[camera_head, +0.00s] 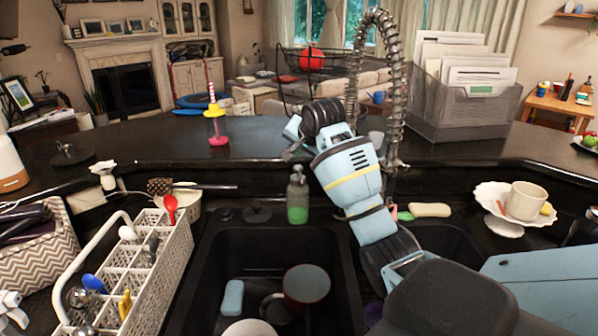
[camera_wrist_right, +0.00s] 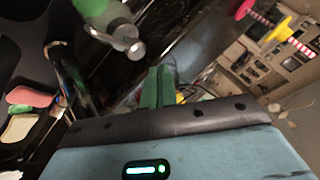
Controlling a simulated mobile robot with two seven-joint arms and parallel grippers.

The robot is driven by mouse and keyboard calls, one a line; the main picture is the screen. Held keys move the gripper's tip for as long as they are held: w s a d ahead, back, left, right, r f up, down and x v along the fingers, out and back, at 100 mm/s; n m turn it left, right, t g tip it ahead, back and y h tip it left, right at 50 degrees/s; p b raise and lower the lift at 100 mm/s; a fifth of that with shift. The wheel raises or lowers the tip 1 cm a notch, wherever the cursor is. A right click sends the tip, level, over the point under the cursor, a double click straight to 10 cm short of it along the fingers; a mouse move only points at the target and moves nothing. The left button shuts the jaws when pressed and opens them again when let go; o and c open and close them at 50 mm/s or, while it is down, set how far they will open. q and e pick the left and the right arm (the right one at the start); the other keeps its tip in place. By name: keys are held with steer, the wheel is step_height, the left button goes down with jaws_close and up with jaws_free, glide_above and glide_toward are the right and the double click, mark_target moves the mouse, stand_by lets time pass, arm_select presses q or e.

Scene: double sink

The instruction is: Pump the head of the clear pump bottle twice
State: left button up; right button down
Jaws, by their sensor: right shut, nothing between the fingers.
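The clear pump bottle (camera_head: 298,205) stands upright behind the left sink basin, with green liquid inside and a grey pump head on top. In the right wrist view the bottle (camera_wrist_right: 96,14) is at the upper left, its pump head (camera_wrist_right: 130,42) turned toward my fingers. My right gripper (camera_head: 290,148) is above the bottle and a little left of its head, apart from it. Its green fingers are together and empty in the right wrist view (camera_wrist_right: 158,78). My left gripper is in neither view.
The left sink basin (camera_head: 230,248) holds a dark mug (camera_head: 307,284) and a blue sponge (camera_head: 232,298). A white caddy (camera_head: 165,262) stands at left. The coiled faucet (camera_head: 393,80) rises behind my right arm.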

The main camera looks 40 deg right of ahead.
mark_target(299, 169)
steer(key=shift+r, duration=1.7)
steer(key=shift+f, duration=0.1)
